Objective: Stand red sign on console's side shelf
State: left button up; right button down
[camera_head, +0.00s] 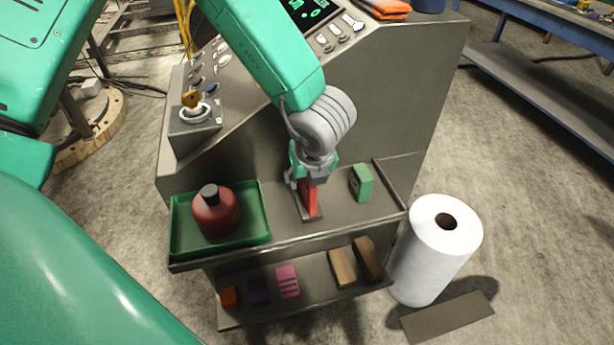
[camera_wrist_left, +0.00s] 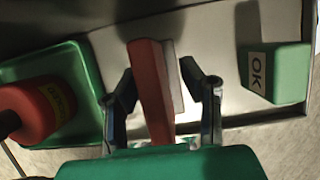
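The red sign (camera_head: 309,196) stands upright on the console's side shelf (camera_head: 350,214), on a small grey foot, between a green tray and a green block. In the left wrist view the sign (camera_wrist_left: 151,90) shows as a red slab with a pale grey part along its right side. My left gripper (camera_head: 309,182) reaches down over the sign from above. Its fingers (camera_wrist_left: 162,95) are spread on either side of the sign, with gaps visible beside it. The gripper hides the top of the sign in the head view. My right gripper is not in view.
A green tray (camera_head: 262,222) with a red bottle (camera_head: 215,213) is left of the sign. A green block marked OK (camera_head: 361,183) is to the right. A lower shelf (camera_head: 318,290) holds several small blocks. A white roll (camera_head: 432,255) stands on the floor at right.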

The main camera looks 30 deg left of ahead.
pick_arm(q)
jog(key=shift+s+r, duration=0.1)
jog(key=shift+r, duration=0.55)
jog(key=p+v, duration=0.2)
jog(key=v, duration=0.8)
jog(key=shift+s+d+r, duration=0.2)
jog(key=shift+d+r, duration=0.05)
jog(key=shift+r, duration=0.05)
jog(key=shift+a, duration=0.15)
jog(key=shift+f, duration=0.1)
